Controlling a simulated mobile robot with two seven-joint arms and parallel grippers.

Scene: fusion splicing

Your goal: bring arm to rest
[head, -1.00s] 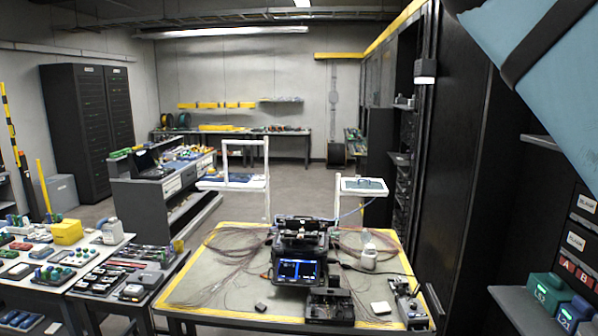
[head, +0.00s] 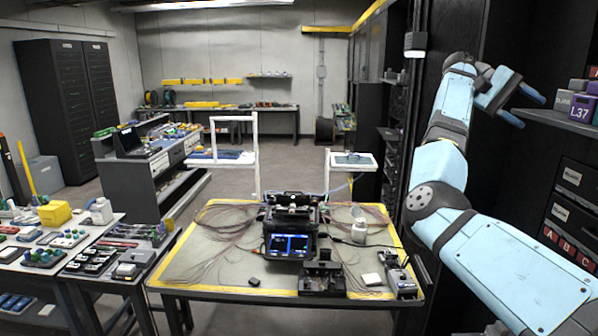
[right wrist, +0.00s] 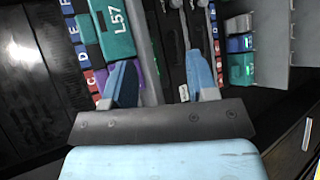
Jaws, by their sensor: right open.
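My right arm comes in from the right in the head view, its light blue links bent upward. Its gripper (head: 526,106) is raised in front of the dark shelving on the right. The two blue fingers are apart with nothing between them. In the right wrist view the open gripper (right wrist: 165,82) shows its fingers wide apart. A teal box labelled L57 (right wrist: 116,28) lies behind the left finger; I cannot tell whether they touch. My left gripper is not in view.
A shelf (head: 560,121) with a purple box labelled L37 (head: 579,108) is close to the right gripper. A splicing machine (head: 291,228) stands on the yellow-edged table (head: 215,262) among thin fibres. Open floor (head: 290,160) lies behind the table.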

